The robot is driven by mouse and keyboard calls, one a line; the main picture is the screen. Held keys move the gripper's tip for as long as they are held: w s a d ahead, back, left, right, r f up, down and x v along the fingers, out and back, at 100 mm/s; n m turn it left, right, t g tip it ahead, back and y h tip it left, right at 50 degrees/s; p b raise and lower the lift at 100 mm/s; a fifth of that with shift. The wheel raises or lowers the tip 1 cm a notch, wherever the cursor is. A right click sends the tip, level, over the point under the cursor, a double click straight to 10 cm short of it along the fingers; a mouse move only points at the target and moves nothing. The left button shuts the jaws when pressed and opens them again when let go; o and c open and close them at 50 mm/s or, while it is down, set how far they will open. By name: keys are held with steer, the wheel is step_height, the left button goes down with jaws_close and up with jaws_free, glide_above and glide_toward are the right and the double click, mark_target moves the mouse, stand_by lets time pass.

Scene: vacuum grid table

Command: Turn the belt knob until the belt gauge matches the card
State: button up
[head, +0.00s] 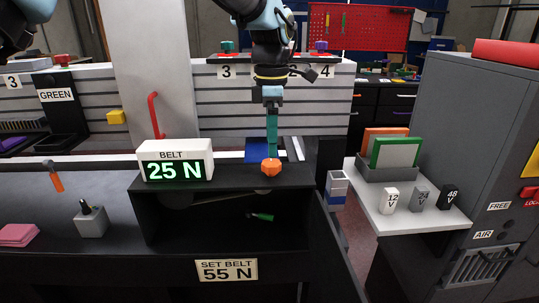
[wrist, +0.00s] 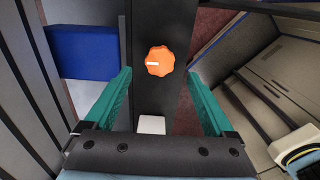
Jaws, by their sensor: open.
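The orange lobed belt knob (head: 270,166) sits on top of the black housing. In the wrist view the knob (wrist: 160,61) shows a white mark on its left side. The belt gauge (head: 175,170) is a white box reading 25 N in green. The card (head: 227,270) below reads SET BELT 55 N. My gripper (wrist: 159,88) is open, its teal fingers apart on either side of the knob's line. In the head view my gripper (head: 271,152) points down right above or at the knob. I cannot tell whether it touches the knob.
The black housing (head: 225,182) has an open front with a green-handled tool (head: 262,217) inside. A red bent handle (head: 155,115) stands behind the gauge. At right, a white shelf (head: 420,218) holds boxes and blocks marked 12 V, 24 V and 48 V beside a grey cabinet (head: 480,120).

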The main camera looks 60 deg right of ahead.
mark_target(272, 162)
steer(key=shift+f+p, duration=0.5)
steer(key=shift+f, duration=2.2)
steer(key=shift+c, duration=0.3)
steer(key=c, duration=1.3)
